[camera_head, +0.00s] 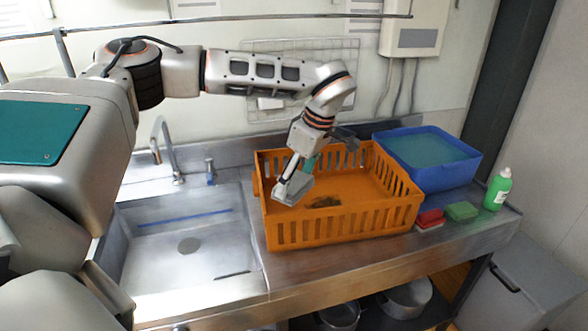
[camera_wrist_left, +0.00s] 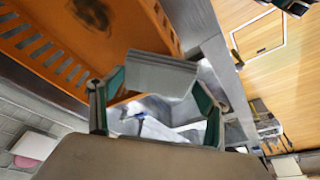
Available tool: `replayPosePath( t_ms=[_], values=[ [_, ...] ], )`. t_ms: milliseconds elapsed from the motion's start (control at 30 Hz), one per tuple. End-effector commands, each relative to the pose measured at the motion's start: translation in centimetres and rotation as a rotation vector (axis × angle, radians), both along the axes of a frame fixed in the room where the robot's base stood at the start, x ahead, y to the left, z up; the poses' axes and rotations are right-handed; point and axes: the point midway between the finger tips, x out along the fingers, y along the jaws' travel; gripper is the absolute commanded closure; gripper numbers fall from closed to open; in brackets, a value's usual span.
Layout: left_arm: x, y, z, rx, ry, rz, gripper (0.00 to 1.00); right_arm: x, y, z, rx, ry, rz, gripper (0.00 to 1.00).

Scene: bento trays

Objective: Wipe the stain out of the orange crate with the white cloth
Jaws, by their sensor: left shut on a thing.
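The orange crate (camera_head: 345,228) stands on the steel counter, right of the sink. A dark brownish stain (camera_head: 325,202) lies on its floor near the middle; it also shows at the top left of the left wrist view (camera_wrist_left: 90,13). My left gripper (camera_head: 299,177) reaches down into the left part of the crate and is shut on the folded white cloth (camera_head: 292,189), which looks pale grey. In the left wrist view the cloth (camera_wrist_left: 162,74) spans between both fingers. It is left of the stain; I cannot tell whether it touches the crate floor.
A blue basin (camera_head: 462,172) of water stands behind and right of the crate. A red sponge (camera_head: 430,217), a green sponge (camera_head: 462,211) and a green bottle (camera_head: 498,188) are at the counter's right. The sink (camera_head: 160,255) with its faucet (camera_head: 163,145) is at left. The crate's slatted walls surround my gripper.

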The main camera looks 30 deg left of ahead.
Motion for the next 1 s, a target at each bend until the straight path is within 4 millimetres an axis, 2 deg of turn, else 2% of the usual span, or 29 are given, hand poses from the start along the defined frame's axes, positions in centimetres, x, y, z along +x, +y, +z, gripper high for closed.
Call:
replayPosePath(
  t_ms=[167,400,600,733,1000],
  values=[
    [-2.6,-2.2,-1.6,-0.002,0.002,-0.326,0.41,0.8,-0.1,0.5,-0.002,-0.014,0.001,1.0],
    [-7.2,-6.3,-4.9,-0.004,0.003,-0.966,0.41,0.2,-0.4,0.1,-0.008,-0.005,0.006,1.0],
    [-10.2,-9.1,-6.9,-0.005,0.0,-1.393,0.41,0.1,-0.5,0.1,-0.012,-0.004,0.009,1.0],
    [-11.5,-10.3,-7.8,-0.005,0.001,-1.573,0.41,0.1,-0.4,0.1,-0.011,-0.003,0.008,1.0],
    [-11.3,-10.4,-7.8,-0.005,0.001,-1.576,0.41,0.1,-0.2,0.1,-0.005,-0.003,0.003,1.0]
  ],
)
